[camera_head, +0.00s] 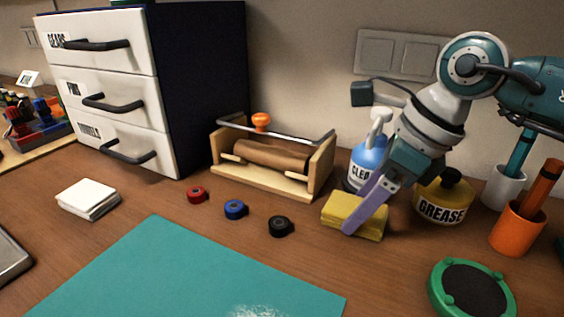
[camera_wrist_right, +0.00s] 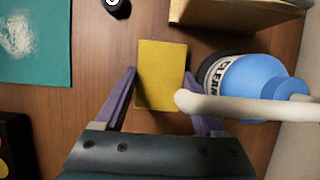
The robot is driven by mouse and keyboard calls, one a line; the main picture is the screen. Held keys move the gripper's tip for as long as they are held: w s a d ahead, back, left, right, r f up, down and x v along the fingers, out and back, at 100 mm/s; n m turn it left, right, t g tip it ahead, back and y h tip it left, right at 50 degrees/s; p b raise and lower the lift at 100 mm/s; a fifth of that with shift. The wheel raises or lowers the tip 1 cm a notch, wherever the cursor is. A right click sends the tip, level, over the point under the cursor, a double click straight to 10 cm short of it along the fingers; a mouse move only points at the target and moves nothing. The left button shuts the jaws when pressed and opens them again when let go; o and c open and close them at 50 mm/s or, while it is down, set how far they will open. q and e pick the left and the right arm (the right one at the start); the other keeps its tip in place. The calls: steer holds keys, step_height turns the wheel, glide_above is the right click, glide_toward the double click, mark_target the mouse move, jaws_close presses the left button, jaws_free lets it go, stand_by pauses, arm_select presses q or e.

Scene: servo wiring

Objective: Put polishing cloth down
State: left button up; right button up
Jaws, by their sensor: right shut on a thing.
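The polishing cloth, a folded yellow block (camera_head: 345,215), is in front of the blue cleaner bottle at the right of the desk. My right gripper (camera_head: 365,205) reaches down over it, with a purple finger along its near side. In the right wrist view the yellow cloth (camera_wrist_right: 161,72) lies between the two purple fingers, and the gripper is shut on it. The cloth looks at or very near desk level; I cannot tell whether it touches the wood. My left gripper is not in view.
The blue cleaner bottle (camera_head: 368,160) stands close behind the cloth, and the grease jar (camera_head: 442,198) is to its right. Tape rolls in red (camera_head: 196,195), blue (camera_head: 235,209) and black (camera_head: 279,226) lie left. The teal mat (camera_head: 170,275) bears white powder. A wooden paper holder (camera_head: 318,172) stands behind.

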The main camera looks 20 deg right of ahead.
steer(key=shift+f, duration=0.1)
steer(key=o, duration=1.4)
steer(key=shift+o, duration=0.2)
steer(key=shift+r, duration=0.35)
steer(key=p+v, duration=0.1)
steer(key=v, duration=1)
steer(key=shift+s+r, duration=0.15)
steer(key=shift+r, duration=0.1)
steer(key=shift+d, duration=0.1)
